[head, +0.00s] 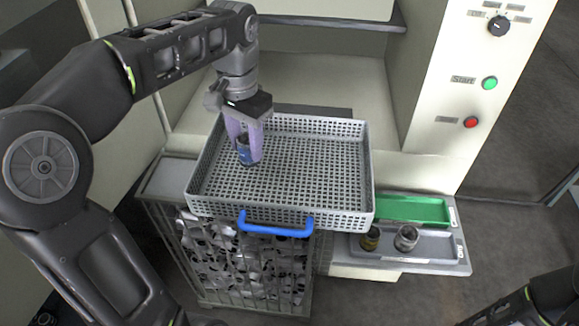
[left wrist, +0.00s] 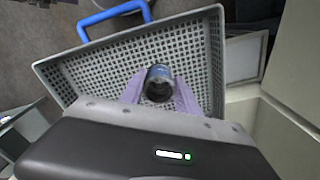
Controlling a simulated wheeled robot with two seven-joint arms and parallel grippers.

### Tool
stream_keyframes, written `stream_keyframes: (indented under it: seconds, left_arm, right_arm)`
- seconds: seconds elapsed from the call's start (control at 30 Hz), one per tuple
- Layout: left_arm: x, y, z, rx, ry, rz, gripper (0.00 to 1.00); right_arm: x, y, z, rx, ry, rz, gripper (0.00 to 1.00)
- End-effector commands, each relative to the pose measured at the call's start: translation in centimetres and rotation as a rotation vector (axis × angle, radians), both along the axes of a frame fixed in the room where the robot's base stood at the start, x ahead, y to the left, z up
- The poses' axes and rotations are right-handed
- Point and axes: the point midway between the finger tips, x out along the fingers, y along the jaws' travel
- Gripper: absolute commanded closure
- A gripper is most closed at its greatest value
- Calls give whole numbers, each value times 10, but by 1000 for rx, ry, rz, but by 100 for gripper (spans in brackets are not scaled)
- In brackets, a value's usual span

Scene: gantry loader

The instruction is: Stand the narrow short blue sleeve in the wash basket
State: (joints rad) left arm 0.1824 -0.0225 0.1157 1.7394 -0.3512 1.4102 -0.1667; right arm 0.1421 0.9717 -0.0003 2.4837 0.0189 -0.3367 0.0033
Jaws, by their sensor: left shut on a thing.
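The narrow short blue sleeve (head: 244,154) is between the purple fingers of my left gripper (head: 247,158), which is shut on it. The sleeve is roughly upright, inside the left part of the grey wash basket (head: 343,211), close to the mesh floor; I cannot tell whether it touches. In the left wrist view the sleeve (left wrist: 158,84) shows its dark open end between the fingertips (left wrist: 158,92), over the basket (left wrist: 213,50). My right gripper is not seen; only part of my right arm shows at the lower right of the head view.
The basket has a blue handle (head: 275,228) at its front and free floor on its right. A control panel stands at the back right.

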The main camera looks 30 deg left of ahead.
Motion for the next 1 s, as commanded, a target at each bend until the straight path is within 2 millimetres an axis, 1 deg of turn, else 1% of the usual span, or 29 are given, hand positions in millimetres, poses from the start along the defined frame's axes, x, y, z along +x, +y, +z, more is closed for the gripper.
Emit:
stream_keyframes:
  seconds: [0.07,0.17,0.27,0.4,0.5,0.87,0.97,1.0]
  left_arm:
    - [0,0,0,0,-1,0,100]
    - [0,0,-5,0,-1,0,100]
    - [0,0,-18,0,0,0,100]
    - [0,0,-41,0,-1,0,100]
    - [0,0,-50,0,-1,0,100]
    - [0,0,-50,0,-1,0,100]
    - [0,0,-58,0,1,0,100]
    - [0,0,-64,0,2,0,100]
  right_arm:
    - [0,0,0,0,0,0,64]
    - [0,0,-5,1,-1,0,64]
    - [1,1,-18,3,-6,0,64]
    - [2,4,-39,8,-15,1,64]
    - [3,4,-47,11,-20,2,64]
    - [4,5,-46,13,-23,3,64]
    - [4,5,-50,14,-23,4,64]
    - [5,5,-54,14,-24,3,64]
